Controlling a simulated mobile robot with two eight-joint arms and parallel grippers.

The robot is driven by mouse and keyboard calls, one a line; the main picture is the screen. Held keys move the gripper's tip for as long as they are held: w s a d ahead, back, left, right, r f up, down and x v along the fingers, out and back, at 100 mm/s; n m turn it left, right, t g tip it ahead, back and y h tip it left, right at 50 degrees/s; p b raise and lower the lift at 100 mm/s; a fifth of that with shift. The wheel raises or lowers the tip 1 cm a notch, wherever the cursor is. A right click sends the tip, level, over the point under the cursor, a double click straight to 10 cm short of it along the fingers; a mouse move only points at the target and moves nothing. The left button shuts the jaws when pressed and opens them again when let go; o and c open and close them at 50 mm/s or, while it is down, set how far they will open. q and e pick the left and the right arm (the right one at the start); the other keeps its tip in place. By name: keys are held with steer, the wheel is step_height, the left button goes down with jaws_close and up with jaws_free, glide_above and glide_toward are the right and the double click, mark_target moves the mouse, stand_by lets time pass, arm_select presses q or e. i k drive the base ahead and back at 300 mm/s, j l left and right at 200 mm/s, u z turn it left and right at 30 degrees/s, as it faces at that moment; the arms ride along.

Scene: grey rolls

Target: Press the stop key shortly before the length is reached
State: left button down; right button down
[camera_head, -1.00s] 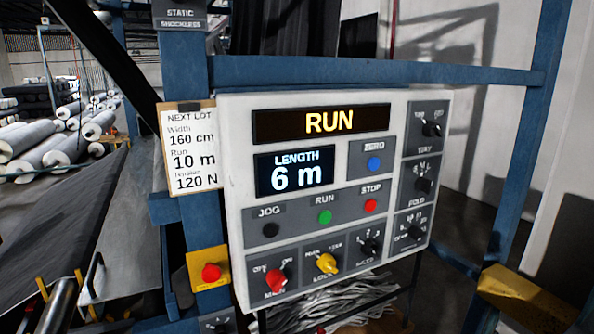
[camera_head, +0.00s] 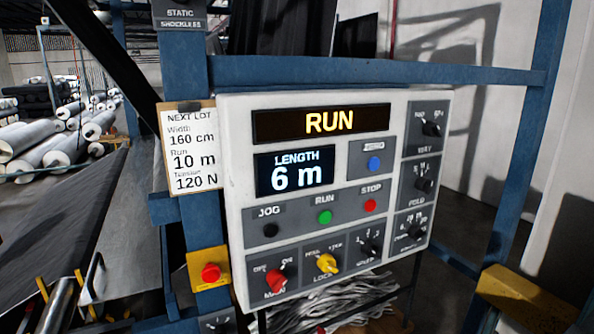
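The white control panel (camera_head: 240,200) fills the middle of the head view. Its top display (camera_head: 321,123) reads RUN in yellow. The length display (camera_head: 295,173) reads 6 m. The red stop key (camera_head: 370,205) is at the right of the key row, under the label STOP. The green run key (camera_head: 324,217) and the black jog key (camera_head: 270,230) are to its left. The blue zero key (camera_head: 374,163) is above the stop key. A card (camera_head: 190,148) left of the panel reads NEXT LOT, Width 160 cm, Run 10 m, Tension 120 N. Neither gripper shows.
A red mushroom button on a yellow plate (camera_head: 210,271) sits left of the panel. The red main switch (camera_head: 276,280) and yellow lock switch (camera_head: 327,263) stick out below the keys. Blue frame posts (camera_head: 520,160) stand on both sides. Grey rolls (camera_head: 65,150) lie at the far left.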

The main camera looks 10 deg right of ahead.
mark_target(370, 205)
steer(key=i+z, duration=0.1)
steer(key=z, duration=0.3)
steer(key=j+z, duration=0.1)
steer(key=z, duration=0.35)
steer(key=i+j+z, duration=0.15)
steer(key=z, duration=0.25)
steer(key=j+z, duration=0.1)
steer(key=z, duration=0.3)
